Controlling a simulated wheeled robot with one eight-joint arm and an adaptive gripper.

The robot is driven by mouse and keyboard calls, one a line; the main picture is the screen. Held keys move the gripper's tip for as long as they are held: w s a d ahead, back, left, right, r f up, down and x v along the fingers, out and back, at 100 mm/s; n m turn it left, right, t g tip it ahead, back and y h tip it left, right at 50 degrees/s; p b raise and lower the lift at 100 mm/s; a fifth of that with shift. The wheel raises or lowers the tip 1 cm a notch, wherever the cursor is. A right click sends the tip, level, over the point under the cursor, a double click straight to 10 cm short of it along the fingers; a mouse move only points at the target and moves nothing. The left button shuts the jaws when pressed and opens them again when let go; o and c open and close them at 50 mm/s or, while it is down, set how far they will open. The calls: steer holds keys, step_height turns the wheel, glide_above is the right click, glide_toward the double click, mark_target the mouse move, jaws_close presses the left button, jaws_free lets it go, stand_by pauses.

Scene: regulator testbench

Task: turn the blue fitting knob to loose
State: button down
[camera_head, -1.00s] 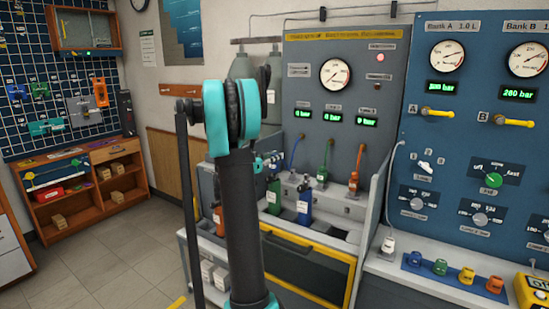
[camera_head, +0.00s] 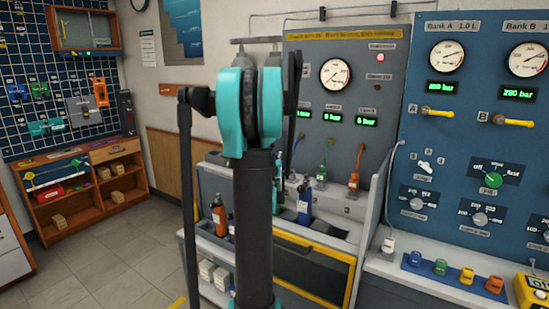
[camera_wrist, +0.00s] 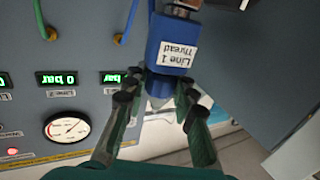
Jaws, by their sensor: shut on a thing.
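The blue fitting (camera_wrist: 172,48), labelled "Line 1 Thread", fills the top middle of the wrist view, which is upside down. A grey tapered part (camera_wrist: 160,88) shows at its end, between my fingers. My gripper (camera_wrist: 157,98) has its dark fingertips on either side of this end and is shut on it. The exact contact is partly hidden by the fingertips.
Beside it on the bench are a green fitting (camera_head: 322,175) and an orange fitting (camera_head: 354,180), each with a hose. The gauge panel (camera_head: 310,60) rises close behind; the blue bank panel (camera_head: 470,150) is at right.

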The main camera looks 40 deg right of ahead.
steer(key=shift+n+t+y, duration=0.7)
steer(key=shift+y, duration=0.1)
stand_by(1.0)
stand_by(0.4)
steer(key=c, duration=1.2)
jaws_free()
steer(key=v, duration=1.2)
